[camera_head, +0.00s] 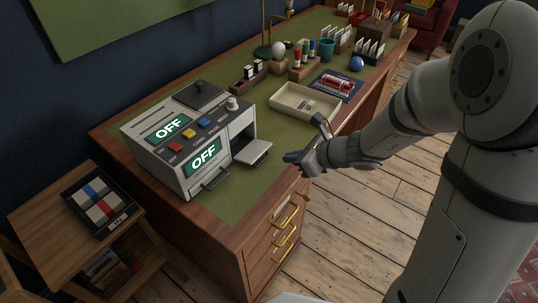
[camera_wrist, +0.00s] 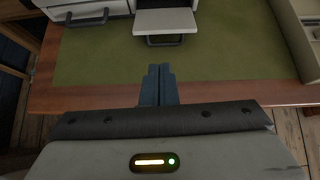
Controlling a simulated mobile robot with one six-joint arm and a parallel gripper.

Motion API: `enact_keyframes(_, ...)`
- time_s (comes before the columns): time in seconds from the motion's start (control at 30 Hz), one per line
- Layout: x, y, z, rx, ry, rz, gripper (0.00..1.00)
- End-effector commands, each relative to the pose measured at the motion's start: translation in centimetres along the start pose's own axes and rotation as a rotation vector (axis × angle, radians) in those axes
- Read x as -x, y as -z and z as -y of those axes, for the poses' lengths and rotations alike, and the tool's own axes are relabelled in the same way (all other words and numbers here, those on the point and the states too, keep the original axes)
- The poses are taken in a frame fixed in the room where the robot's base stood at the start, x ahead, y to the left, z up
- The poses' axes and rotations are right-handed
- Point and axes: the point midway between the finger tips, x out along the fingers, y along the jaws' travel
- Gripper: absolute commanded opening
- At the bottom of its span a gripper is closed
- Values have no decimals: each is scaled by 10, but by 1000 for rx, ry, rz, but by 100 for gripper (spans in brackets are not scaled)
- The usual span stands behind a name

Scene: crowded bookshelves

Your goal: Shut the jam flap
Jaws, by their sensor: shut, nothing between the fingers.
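The white machine (camera_head: 190,140) stands on the green desk top and shows two lit "OFF" panels. Its open flap (camera_head: 254,153) sticks out flat from the right side, with a dark handle at its outer edge. The flap also shows at the top middle of the wrist view (camera_wrist: 165,22), its handle (camera_wrist: 165,41) facing me. My gripper (camera_head: 288,157) is shut and empty, above the desk's front edge, to the right of the flap and apart from it. Its dark blue fingertips (camera_wrist: 160,68) point towards the flap handle.
A cream tray (camera_head: 307,101) lies just behind my gripper, and its edge shows at the right of the wrist view (camera_wrist: 293,40). Pen holders and a blue ball (camera_head: 356,63) stand farther back. Green desk surface (camera_wrist: 105,65) around the flap is clear.

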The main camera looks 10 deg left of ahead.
Motion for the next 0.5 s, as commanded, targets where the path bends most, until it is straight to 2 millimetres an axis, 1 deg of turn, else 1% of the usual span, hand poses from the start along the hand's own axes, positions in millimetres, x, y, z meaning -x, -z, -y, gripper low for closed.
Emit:
enact_keyframes(0.17, -17, 3, 3, -43, 10, 4, 0)
enact_keyframes(0.5, -77, 3, 3, -40, 9, 3, 0)
